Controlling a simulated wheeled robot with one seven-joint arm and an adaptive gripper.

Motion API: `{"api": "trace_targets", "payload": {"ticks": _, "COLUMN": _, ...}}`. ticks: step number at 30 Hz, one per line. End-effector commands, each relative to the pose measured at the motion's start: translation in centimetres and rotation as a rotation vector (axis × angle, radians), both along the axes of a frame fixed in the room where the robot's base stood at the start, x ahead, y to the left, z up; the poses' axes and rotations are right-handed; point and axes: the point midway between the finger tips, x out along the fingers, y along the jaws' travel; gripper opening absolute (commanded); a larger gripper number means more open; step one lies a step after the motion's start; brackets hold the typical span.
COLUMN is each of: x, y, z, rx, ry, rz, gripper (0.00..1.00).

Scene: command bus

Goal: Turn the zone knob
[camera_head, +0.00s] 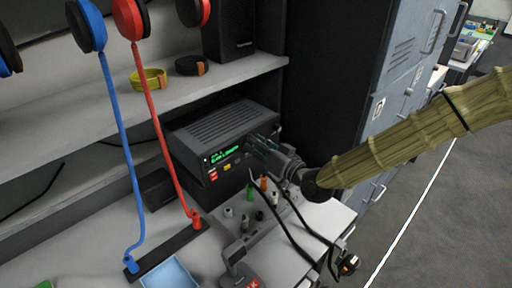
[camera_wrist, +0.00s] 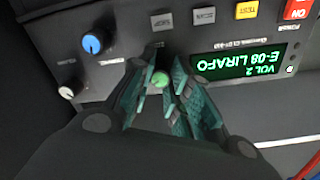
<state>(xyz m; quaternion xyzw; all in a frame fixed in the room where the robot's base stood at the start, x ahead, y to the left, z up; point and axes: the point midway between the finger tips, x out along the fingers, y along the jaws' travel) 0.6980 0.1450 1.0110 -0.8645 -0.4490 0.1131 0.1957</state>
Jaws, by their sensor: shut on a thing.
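A dark radio unit (camera_head: 222,132) sits under the shelf in the head view, with a lit green display (camera_head: 225,154) on its front. In the wrist view the radio panel (camera_wrist: 120,38) appears upside down; its display (camera_wrist: 243,58) reads "VOL 2" and "E-08 LIRAFO". My gripper (camera_head: 258,145) is at the right part of the radio's front. In the wrist view my gripper (camera_wrist: 163,88) has its teal fingers closed around a green-tipped knob (camera_wrist: 160,81). A blue-capped knob (camera_wrist: 92,44) and a small white-capped knob (camera_wrist: 66,92) are beside it. I cannot read which knob is labelled zone.
A grey cabinet (camera_head: 400,70) is at right. The floor (camera_head: 440,220) beyond is clear.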

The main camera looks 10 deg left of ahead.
Motion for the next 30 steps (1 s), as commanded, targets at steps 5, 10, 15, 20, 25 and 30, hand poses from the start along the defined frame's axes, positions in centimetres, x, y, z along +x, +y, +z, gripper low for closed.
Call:
{"api": "trace_targets", "payload": {"ticks": 5, "x": 0.08, "y": -0.05, "z": 0.06, "rx": 0.011, "ry": 0.014, "rz": -0.002, "gripper": 0.0}}
{"api": "trace_targets", "payload": {"ticks": 10, "x": 0.09, "y": -0.05, "z": 0.09, "rx": 0.012, "ry": 0.015, "rz": -0.002, "gripper": 0.0}}
{"api": "trace_targets", "payload": {"ticks": 15, "x": 0.09, "y": -0.05, "z": 0.1, "rx": 0.011, "ry": 0.014, "rz": -0.002, "gripper": 0.2}}
{"api": "trace_targets", "payload": {"ticks": 20, "x": 0.08, "y": -0.04, "z": 0.08, "rx": 0.011, "ry": 0.014, "rz": -0.002, "gripper": 0.41}}
{"api": "trace_targets", "payload": {"ticks": 25, "x": 0.05, "y": -0.02, "z": 0.04, "rx": 0.011, "ry": 0.014, "rz": -0.001, "gripper": 0.41}}
{"api": "trace_targets", "payload": {"ticks": 30, "x": -0.12, "y": -0.28, "z": 0.03, "rx": 0.01, "ry": 0.015, "rz": -0.001, "gripper": 0.41}}
